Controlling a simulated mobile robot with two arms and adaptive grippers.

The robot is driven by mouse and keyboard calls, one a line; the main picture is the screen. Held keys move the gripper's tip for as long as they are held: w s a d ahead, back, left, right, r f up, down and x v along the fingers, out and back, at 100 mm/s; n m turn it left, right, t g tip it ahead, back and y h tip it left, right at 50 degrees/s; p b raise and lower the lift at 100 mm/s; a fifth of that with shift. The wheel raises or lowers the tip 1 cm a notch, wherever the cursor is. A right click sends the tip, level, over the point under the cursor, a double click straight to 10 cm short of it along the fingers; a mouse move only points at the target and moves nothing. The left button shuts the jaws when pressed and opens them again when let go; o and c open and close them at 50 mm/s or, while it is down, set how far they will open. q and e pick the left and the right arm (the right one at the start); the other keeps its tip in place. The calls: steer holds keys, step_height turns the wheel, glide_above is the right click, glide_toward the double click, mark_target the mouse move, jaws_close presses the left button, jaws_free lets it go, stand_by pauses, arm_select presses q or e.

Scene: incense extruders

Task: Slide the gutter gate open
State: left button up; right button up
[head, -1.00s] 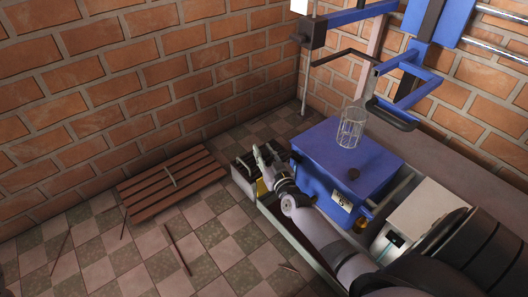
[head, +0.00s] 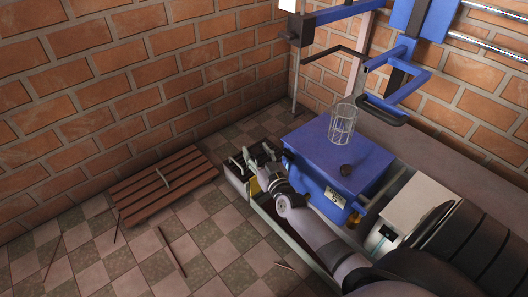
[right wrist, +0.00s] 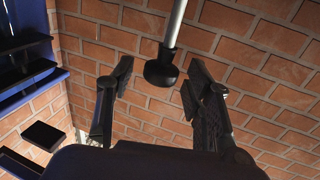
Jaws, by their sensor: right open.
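In the head view, a long narrow gutter (head: 292,238) runs along the near side of the blue box, with a dark part (head: 233,181) at its far end. I cannot make out the gate clearly there. My right gripper (head: 257,152) is over that far end, open and empty. In the right wrist view, a pale rod (right wrist: 175,25) ending in a black knob (right wrist: 161,68) shows between and beyond the open fingers (right wrist: 158,75), apparently not touching them. What the rod belongs to is unclear. My left gripper is not in view.
A slatted wooden pallet (head: 150,195) and thin sticks (head: 170,252) lie on the checkered floor. Brick walls close the corner.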

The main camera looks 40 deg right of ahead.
steer(key=s+a, duration=0.2)
steer(key=s, duration=0.8)
steer(key=shift+s, duration=0.4)
steer(key=shift+r, duration=0.1)
